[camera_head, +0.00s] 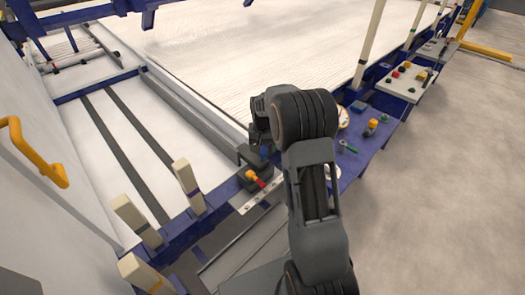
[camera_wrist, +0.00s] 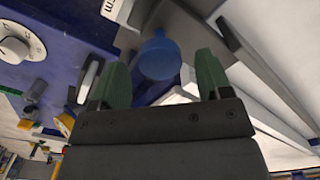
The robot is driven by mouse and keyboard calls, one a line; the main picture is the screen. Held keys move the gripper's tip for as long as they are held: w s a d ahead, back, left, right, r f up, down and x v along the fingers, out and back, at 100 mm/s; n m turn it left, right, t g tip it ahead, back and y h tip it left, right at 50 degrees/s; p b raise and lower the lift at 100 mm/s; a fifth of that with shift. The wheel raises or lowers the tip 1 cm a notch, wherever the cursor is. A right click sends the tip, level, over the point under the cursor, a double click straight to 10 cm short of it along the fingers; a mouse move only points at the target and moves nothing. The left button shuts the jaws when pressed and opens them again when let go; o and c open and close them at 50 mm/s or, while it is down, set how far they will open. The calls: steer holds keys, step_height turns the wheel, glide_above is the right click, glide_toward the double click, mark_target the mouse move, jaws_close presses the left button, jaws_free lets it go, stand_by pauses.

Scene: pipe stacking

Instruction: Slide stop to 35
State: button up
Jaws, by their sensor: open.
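The stop (camera_head: 257,178) looks like a dark block with a red and yellow lever, on a pale scale strip (camera_head: 262,196) by the blue frame. I cannot read its position on the scale. My gripper (camera_wrist: 161,65) is open, with its green fingers on either side of a blue round knob (camera_wrist: 159,60) in the wrist view. I cannot tell whether they touch it. In the head view my arm hides most of the fingers, and the wrist is just above and behind the stop.
A blue panel (camera_head: 362,150) with knobs is right of my arm; a white dial (camera_wrist: 14,46) shows in the wrist view. A second panel (camera_head: 403,82) has coloured buttons. Cream posts (camera_head: 188,186) rise at the left. Floor at right is clear.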

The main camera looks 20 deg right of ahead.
steer(key=shift+f, duration=0.55)
